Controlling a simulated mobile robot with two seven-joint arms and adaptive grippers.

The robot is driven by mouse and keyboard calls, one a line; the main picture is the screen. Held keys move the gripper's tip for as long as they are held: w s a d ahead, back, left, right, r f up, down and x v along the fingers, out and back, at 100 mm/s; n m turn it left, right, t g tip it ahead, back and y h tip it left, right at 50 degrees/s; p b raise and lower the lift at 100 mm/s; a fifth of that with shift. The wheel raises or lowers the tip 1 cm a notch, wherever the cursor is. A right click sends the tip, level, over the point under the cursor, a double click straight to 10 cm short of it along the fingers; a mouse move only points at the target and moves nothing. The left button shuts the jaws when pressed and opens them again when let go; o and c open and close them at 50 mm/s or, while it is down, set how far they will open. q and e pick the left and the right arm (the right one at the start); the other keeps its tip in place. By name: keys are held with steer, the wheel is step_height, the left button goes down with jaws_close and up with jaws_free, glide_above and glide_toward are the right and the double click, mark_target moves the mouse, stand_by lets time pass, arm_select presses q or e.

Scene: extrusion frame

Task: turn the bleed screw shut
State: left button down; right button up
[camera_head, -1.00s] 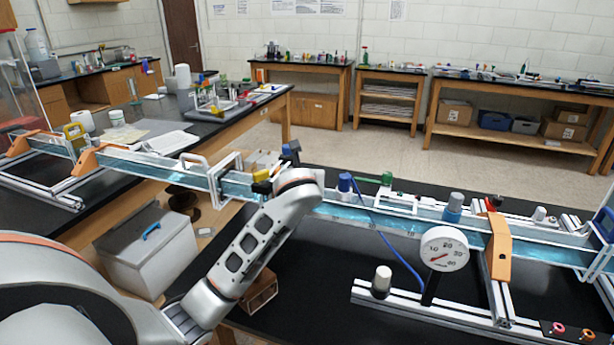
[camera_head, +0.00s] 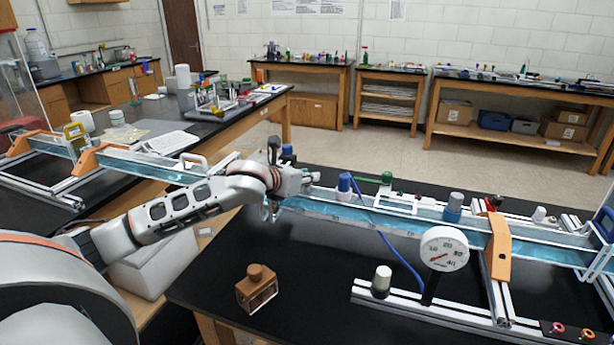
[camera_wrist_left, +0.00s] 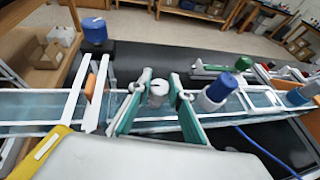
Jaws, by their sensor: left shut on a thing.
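The bleed screw looks like a small grey-white round knob (camera_wrist_left: 158,92) on top of the long clear channel. In the left wrist view it stands between the two teal fingers of my left gripper (camera_wrist_left: 159,80), which is shut on it. In the head view my left gripper (camera_head: 290,192) is at the channel, left of the blue cap with the blue tube (camera_head: 344,183); the screw itself is hidden or too small to make out there. The blue cap also shows right of the fingers in the left wrist view (camera_wrist_left: 219,87). My right gripper is not in view.
A green valve (camera_head: 386,178) is behind the blue cap.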

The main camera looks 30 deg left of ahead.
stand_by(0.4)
arm_select(q)
steer(key=c, duration=1.8)
jaws_free()
steer(key=shift+v, duration=6)
steer(key=shift+a, duration=0.15)
